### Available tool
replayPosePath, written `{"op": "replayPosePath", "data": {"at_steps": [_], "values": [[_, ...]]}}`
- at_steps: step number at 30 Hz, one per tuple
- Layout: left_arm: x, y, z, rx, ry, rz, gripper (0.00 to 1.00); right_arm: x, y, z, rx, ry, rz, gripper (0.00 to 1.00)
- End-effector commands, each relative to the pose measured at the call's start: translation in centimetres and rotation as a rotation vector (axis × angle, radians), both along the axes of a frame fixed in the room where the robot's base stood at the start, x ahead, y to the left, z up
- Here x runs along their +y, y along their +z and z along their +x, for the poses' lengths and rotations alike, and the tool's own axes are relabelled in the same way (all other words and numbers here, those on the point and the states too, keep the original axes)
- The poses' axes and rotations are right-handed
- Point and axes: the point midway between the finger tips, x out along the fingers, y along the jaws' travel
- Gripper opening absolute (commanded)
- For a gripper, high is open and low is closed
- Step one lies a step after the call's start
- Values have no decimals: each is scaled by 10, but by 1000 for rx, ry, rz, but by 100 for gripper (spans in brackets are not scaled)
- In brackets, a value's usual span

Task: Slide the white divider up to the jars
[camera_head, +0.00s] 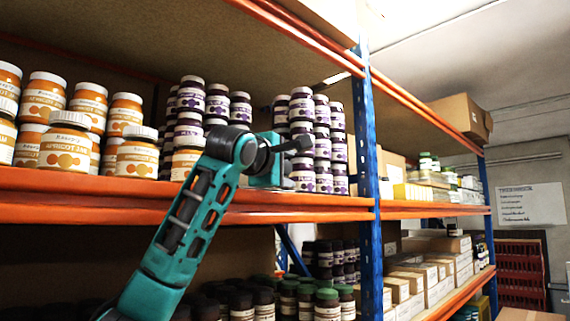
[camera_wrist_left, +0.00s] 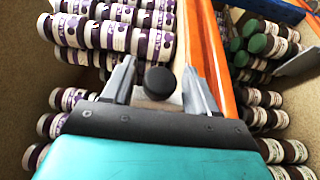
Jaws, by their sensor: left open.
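My left gripper (camera_head: 298,143) is in front of the gap between the groups, partly covering the right group's edge. In the left wrist view its fingers (camera_wrist_left: 160,80) are apart, with a dark round thing (camera_wrist_left: 160,82) showing between them; I cannot tell whether they touch it. I cannot make out the white divider. My right gripper is not in view.
Orange-labelled jars (camera_head: 68,145) fill the shelf's left part. An orange front beam (camera_head: 90,187) runs along the shelf edge and a blue upright (camera_head: 367,130) stands right of the jars. Dark and green-lidded jars (camera_head: 327,300) and boxes (camera_head: 415,280) stand below.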

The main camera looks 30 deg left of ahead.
Motion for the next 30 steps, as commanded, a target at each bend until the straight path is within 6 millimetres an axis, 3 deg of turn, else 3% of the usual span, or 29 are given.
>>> {"op": "replayPosePath", "data": {"at_steps": [8,26,30], "values": [[0,0,1,0,-1,0,57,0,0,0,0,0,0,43],[0,-1,1,1,-1,0,0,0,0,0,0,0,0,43],[0,-1,1,1,-1,0,0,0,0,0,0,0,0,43]]}}
